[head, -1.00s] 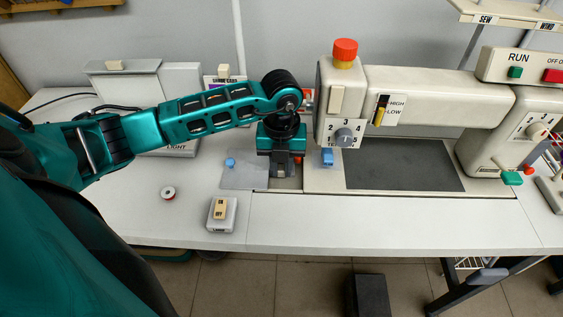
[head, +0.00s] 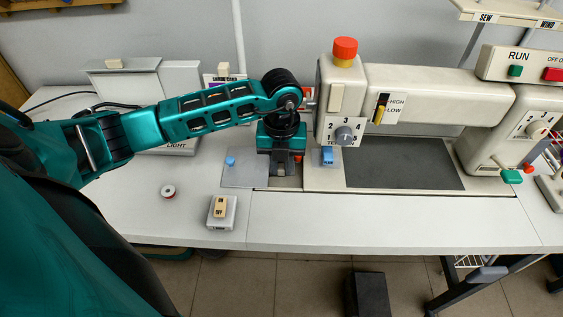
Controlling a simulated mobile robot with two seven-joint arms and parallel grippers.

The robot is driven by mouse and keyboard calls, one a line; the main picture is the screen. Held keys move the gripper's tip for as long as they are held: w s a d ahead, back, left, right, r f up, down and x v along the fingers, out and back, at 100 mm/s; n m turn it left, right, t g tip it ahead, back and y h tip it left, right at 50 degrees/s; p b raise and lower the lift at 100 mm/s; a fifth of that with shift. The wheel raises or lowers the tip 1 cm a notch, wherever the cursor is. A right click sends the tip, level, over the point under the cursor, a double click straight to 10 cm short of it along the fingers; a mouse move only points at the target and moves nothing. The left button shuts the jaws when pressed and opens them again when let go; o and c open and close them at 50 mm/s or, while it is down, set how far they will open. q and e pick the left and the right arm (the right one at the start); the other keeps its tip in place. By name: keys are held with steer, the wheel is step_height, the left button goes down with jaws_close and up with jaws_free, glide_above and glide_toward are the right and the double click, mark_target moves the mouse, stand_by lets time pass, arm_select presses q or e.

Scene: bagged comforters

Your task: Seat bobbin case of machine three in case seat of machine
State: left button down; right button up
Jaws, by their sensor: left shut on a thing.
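My left gripper (head: 283,170) points down over the recess left of the sewing machine (head: 440,97) head. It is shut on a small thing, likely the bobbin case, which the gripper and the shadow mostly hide. The case seat is hidden below the gripper, so I cannot tell whether the held thing touches it. A grey slide plate (head: 238,176) with a blue knob (head: 231,161) lies just left of the recess. My right gripper is not in view.
A red-topped knob (head: 344,50) rises from the machine head, close right of my left arm.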

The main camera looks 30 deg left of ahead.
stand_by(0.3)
arm_select(q)
steer(key=shift+f+b, duration=0.35)
steer(key=shift+f, duration=0.25)
stand_by(0.5)
steer(key=c, duration=1.4)
jaws_free()
steer(key=shift+c, duration=0.2)
steer(key=o, duration=0.3)
steer(key=shift+o, duration=0.2)
steer(key=shift+r, duration=0.1)
